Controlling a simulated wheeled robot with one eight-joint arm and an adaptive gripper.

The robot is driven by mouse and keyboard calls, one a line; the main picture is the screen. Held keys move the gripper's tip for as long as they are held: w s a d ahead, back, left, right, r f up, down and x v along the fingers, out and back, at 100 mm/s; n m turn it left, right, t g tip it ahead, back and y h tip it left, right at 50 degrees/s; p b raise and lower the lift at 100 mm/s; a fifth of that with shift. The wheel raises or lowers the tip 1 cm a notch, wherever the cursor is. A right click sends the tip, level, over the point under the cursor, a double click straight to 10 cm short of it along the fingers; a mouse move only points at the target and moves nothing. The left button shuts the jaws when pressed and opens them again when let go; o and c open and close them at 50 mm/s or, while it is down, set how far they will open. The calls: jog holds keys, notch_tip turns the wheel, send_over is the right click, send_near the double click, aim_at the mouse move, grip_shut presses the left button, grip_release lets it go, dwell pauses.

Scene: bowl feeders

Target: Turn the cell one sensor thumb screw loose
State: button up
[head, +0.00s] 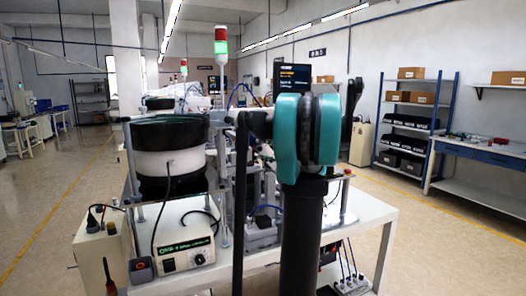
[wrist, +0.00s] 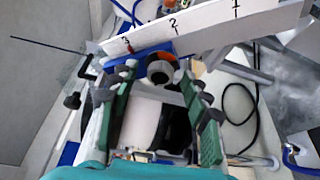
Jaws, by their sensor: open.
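In the wrist view my gripper (wrist: 156,84) is open, with its two green-padded fingers apart. A black knob (wrist: 72,101) and a bent black lever (wrist: 87,68) are left of the left finger. No clear gap or contact with the fingers can be judged. In the head view a bowl feeder (head: 168,162) stands on the bench; my arm hides much behind it, and my gripper is not discernible.
A white strip numbered 1, 2 and 3 (wrist: 205,30) crosses above the fingertips. A black cable (wrist: 256,105) loops at right. In the head view a controller box (head: 187,250) sits at the bench's front and a stack light (head: 221,47) rises behind. Floor at left is clear.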

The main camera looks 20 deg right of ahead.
jog(key=shift+s+d, duration=0.1)
jog(key=shift+s, duration=0.05)
jog(key=v, duration=1.1)
jog(key=shift+s, duration=0.35)
jog(key=shift+d, duration=0.15)
